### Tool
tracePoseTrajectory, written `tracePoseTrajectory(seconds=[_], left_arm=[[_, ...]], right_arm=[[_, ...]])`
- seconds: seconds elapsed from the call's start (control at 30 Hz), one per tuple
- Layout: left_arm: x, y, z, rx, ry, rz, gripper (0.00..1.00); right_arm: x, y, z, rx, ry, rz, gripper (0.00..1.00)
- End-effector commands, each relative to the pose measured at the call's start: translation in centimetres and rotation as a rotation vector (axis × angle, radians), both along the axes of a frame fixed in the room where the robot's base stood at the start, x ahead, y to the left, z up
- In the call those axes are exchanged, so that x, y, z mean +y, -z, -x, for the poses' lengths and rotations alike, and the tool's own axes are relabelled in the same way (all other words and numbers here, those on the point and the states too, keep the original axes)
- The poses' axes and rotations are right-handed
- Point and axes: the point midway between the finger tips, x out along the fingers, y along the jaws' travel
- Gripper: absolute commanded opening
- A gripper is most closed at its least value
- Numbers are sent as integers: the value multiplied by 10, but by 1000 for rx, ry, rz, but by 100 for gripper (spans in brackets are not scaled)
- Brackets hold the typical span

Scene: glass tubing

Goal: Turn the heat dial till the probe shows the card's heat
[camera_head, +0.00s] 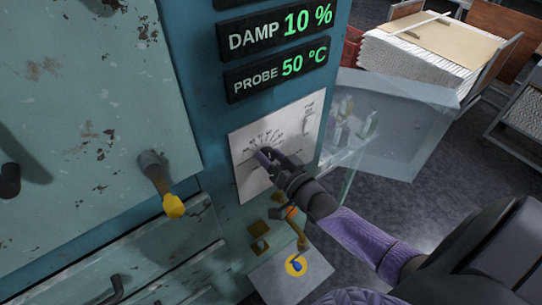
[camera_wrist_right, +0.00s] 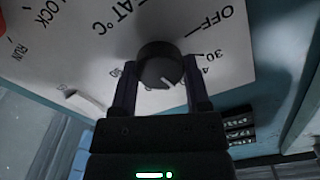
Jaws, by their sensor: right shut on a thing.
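The heat dial (camera_wrist_right: 158,62) is a dark round knob on a white scale plate (camera_wrist_right: 70,45) marked OFF, 30, 40 and further numbers. Its pale pointer mark faces the lower right in the right wrist view, and the figure there is hidden by my gripper. My right gripper (camera_wrist_right: 160,78) is shut on the dial, one finger on each side. In the head view the gripper (camera_head: 278,160) covers much of the dial. The probe display (camera_head: 276,72) reads 50 °C in green. I cannot make out a card showing a heat. My left gripper is not in view.
A damp display (camera_head: 275,32) above reads 10 %. A yellow-tipped lever (camera_head: 173,205) sticks out left of the scale plate. Below are an orange-brown handle (camera_head: 297,232) and a yellow-ringed blue knob (camera_head: 296,265). An open glass door (camera_head: 345,165) stands to the right.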

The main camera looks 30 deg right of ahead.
Motion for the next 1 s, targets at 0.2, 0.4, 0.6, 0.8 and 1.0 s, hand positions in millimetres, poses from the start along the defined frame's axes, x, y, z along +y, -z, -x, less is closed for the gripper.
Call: tracePoseTrajectory(seconds=[0.2, 0.4, 0.6, 0.8, 1.0], left_arm=[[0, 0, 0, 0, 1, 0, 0], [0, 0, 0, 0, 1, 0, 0], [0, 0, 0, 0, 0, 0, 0], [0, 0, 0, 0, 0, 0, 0], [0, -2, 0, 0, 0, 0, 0]], right_arm=[[0, 0, 0, 5, 0, -57, 2], [0, 0, 0, 6, 0, -55, 82], [0, 0, 0, 5, 1, -53, 96], [-1, 1, 5, 6, 0, -53, 96], [-4, 2, 47, 11, 0, -52, 96]])
